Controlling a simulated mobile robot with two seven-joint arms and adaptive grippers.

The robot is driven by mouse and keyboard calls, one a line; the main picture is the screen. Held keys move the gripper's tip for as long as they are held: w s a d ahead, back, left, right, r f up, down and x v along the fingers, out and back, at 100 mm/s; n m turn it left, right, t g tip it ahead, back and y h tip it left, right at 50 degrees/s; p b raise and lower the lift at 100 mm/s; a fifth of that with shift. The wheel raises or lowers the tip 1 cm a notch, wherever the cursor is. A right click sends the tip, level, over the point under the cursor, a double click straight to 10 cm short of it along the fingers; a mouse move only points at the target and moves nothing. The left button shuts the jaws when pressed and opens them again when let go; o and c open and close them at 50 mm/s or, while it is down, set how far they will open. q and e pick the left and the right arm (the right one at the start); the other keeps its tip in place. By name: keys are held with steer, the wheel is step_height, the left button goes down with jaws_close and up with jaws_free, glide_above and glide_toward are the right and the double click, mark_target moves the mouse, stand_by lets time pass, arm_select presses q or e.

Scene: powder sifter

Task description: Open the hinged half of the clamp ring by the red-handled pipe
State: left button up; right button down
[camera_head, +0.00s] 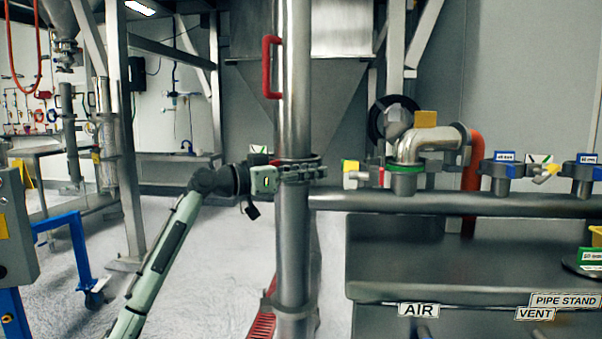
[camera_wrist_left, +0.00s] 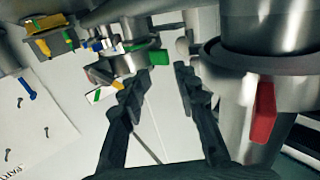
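The upright steel pipe (camera_head: 293,100) with the red handle (camera_head: 267,68) stands in the middle of the head view. A dark clamp ring (camera_head: 308,158) circles it at mid-height, partly hidden by my left gripper (camera_head: 316,172). The left gripper reaches across the front of the pipe, its fingers pointing right. In the left wrist view my left gripper (camera_wrist_left: 162,73) has its fingers apart with nothing between them. There the ring (camera_wrist_left: 225,58) and a red tab (camera_wrist_left: 263,112) lie right of the fingers. I cannot tell whether the hinged half is open. My right gripper is not in view.
A horizontal steel pipe (camera_head: 450,203) runs right from beside the upright pipe, carrying an elbow (camera_head: 428,143) and several valves. A grey bench (camera_head: 380,280) with an AIR label (camera_head: 418,310) stands below. A blue frame (camera_head: 75,250) stands left. Floor in between is clear.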

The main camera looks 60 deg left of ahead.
arm_select(q)
steer(key=shift+s+a, duration=0.1)
steer(key=shift+s, duration=1.55)
steer(key=d+f+g, duration=0.3)
steer(key=f, duration=1)
steer(key=d+f+n+g+y, duration=0.1)
steer(key=d+f+g, duration=0.25)
steer(key=f, duration=0.95)
steer(key=d+f+g, duration=0.3)
steer(key=f, duration=1.1)
steer(key=s+d+f+g, duration=0.1)
steer(key=s+d+f, duration=0.3)
steer(key=d+f, duration=0.2)
steer(key=s+d+f+m+g+y, duration=0.1)
steer(key=s+d+f+g, duration=0.1)
steer(key=s+d+f, duration=0.3)
steer(key=s+d+f+g, duration=0.2)
steer(key=s+d+f, duration=0.2)
steer(key=d+f, duration=0.5)
steer(key=d, duration=0.2)
steer(key=shift+s+d+m+y+p, duration=0.3)
steer(key=shift+s+d+m, duration=0.05)
steer(key=shift+d+m, duration=0.05)
steer(key=shift+g, duration=0.25)
